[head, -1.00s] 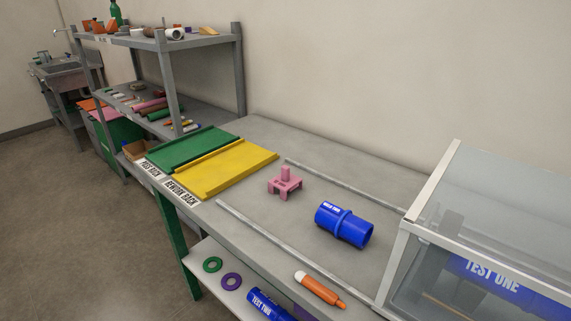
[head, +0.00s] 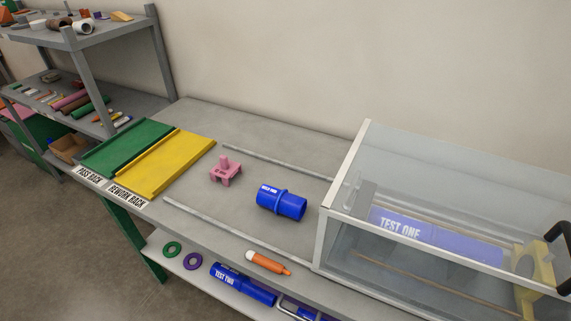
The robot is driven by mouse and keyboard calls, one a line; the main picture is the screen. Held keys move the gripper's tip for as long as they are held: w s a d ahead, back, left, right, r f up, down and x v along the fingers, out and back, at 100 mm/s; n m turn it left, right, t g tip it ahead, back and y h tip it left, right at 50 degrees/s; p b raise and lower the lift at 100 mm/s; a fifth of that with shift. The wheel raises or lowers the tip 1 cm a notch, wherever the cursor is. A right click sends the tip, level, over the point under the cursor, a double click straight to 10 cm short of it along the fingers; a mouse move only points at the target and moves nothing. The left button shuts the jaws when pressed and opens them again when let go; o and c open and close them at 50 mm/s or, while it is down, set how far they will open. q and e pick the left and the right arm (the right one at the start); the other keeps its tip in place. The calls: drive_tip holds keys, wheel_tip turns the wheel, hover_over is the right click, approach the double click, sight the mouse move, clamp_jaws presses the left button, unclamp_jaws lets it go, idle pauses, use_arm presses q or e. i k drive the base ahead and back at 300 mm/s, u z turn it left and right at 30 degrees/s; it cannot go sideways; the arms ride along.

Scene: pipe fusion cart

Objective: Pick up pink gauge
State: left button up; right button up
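The pink gauge (head: 225,171) stands upright on the grey bench top, between two thin metal rails. It is a small block with legs and a short post on top. It sits right of the yellow tray and left of a blue pipe coupling (head: 281,202), apart from both. Neither of my grippers shows in the head view.
A yellow tray (head: 168,163) and a green tray (head: 126,147) lie at the bench's left end. A clear-walled case (head: 440,190) with a blue "TEST ONE" pipe stands at the right. An orange marker-like tool (head: 268,263) lies near the front edge. Shelves (head: 95,90) rise at back left.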

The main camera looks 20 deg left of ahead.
sight(226, 169)
drive_tip(key=z, duration=2.65)
drive_tip(key=k, duration=1.25)
drive_tip(key=u, duration=2.05)
